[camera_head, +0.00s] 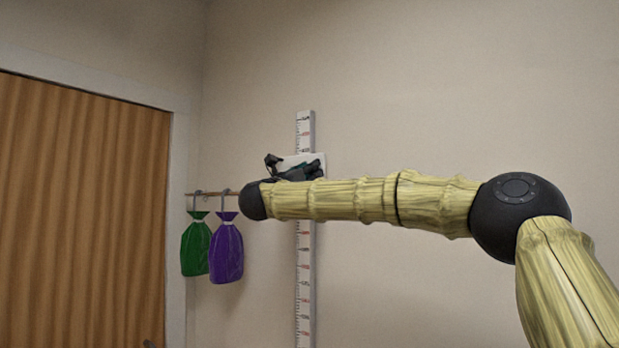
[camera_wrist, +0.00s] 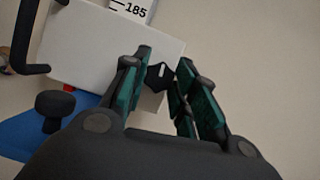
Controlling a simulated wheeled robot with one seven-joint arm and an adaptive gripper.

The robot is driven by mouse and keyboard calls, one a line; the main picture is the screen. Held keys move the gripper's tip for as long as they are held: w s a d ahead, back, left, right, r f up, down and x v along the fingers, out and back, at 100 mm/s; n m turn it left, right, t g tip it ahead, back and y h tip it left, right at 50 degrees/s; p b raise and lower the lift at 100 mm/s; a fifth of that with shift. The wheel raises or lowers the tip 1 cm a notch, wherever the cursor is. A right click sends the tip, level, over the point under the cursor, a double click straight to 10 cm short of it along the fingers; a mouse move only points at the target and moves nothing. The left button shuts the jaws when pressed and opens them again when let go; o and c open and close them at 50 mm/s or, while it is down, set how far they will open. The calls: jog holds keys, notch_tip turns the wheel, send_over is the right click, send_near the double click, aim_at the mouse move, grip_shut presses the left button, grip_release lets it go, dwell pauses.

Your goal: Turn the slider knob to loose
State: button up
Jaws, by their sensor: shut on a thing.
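The slider is a white block (camera_wrist: 85,50) on a vertical measuring scale (camera_head: 305,280). It also shows in the head view (camera_head: 318,158), partly behind my gripper. The slider knob (camera_wrist: 158,76) is small and black with a white mark, at the block's right end in the wrist view. My gripper (camera_wrist: 164,63) has its green-and-black fingers on either side of the knob and is shut on it. In the head view my gripper (camera_head: 300,171) is dark and small at the block, and the knob cannot be made out. I see no loose or tight label.
A black bent bar (camera_wrist: 26,40) and a round black knob (camera_wrist: 55,103) lie left in the wrist view, near a blue piece (camera_wrist: 30,134). Green (camera_head: 195,248) and purple (camera_head: 227,252) bags hang from a rod left of the scale. A wooden door (camera_head: 80,210) is far left.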

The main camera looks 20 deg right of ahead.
jog(key=shift+s+f+n+t+y+b, duration=0.1)
jog(key=shift+f+n+t+y+b, duration=0.1)
jog(key=shift+n+b, duration=0.3)
jog(key=shift+f+n+t+y+b, duration=0.1)
jog(key=shift+n+t+y+b, duration=0.1)
jog(key=shift+n+b, duration=0.3)
jog(key=shift+s+d+r+n+y+p, duration=0.2)
jog(key=shift+n+y+p, duration=1)
jog(key=shift+n, duration=1.9)
jog(key=shift+w+a+r+n+y+p, duration=0.2)
jog(key=shift+n+y+p, duration=0.9)
jog(key=shift+n, duration=2)
jog(key=shift+s+d+r+n+y+p, duration=0.25)
jog(key=shift+n+y+p, duration=0.95)
jog(key=shift+n, duration=1.9)
jog(key=shift+w+a, duration=0.1)
jog(key=shift+w, duration=0.05)
jog(key=o, duration=1)
jog(key=shift+o, duration=0.2)
jog(key=shift+t+y, duration=0.3)
